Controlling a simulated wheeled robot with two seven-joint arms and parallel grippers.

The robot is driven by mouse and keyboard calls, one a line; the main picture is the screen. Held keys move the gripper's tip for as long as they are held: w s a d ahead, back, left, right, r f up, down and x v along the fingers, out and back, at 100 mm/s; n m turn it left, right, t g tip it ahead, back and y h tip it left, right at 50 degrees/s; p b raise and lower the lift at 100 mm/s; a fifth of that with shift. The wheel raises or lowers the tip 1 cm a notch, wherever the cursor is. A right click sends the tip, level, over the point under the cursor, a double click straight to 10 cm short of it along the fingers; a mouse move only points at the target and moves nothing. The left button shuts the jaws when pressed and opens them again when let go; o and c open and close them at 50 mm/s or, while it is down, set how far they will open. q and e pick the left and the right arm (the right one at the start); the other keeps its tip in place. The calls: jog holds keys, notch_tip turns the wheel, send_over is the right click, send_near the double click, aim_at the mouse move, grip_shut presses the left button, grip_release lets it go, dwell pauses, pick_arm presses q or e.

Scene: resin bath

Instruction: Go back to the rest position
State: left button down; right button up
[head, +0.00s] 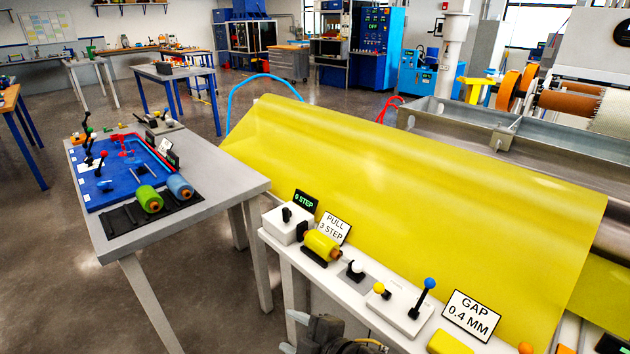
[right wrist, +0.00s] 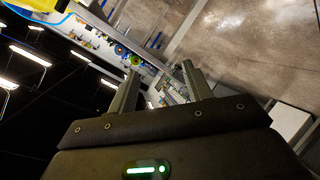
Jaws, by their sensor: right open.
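My right gripper (head: 291,332) shows at the bottom edge of the head view, in front of the white control shelf (head: 356,289), partly cut off by the frame. In the right wrist view its two fingers (right wrist: 161,71) stand apart with nothing between them. Beyond the fingers, the wrist view shows the floor and part of the room, tilted. My left gripper is in neither view.
The shelf carries a yellow roller (head: 322,245), a blue-knobbed lever (head: 429,284) and a GAP sign (head: 471,315). Yellow sheet (head: 400,190) slopes behind it. A grey table (head: 225,188) with a blue tray (head: 91,190) stands left. Floor (head: 60,290) is clear at lower left.

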jog(key=s+d+f+m+h, duration=0.3)
jog(key=d+f+m, duration=0.2)
jog(key=d, duration=0.3)
jog(key=s+d+f+m+h, duration=0.3)
jog(key=d+f+m, duration=0.25)
jog(key=d, duration=0.25)
jog(key=s+d+f+m+g+h, duration=0.45)
jog(key=s+d+m, duration=0.25)
jog(key=s+d, duration=0.65)
notch_tip(320, 180, down, 24)
jog(key=s+g+p, duration=0.2)
pick_arm(q)
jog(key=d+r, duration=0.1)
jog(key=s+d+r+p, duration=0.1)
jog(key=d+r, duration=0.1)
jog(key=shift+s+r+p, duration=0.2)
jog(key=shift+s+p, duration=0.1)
jog(key=shift+p, duration=0.1)
pick_arm(e)
jog(key=s+d+f, duration=0.1)
jog(key=s+f, duration=0.6)
jog(key=s+d+f+g, duration=0.1)
jog(key=s+d+f, duration=0.1)
jog(key=s+f, duration=0.5)
jog(key=shift+s+d, duration=0.25)
jog(key=shift+s, duration=0.5)
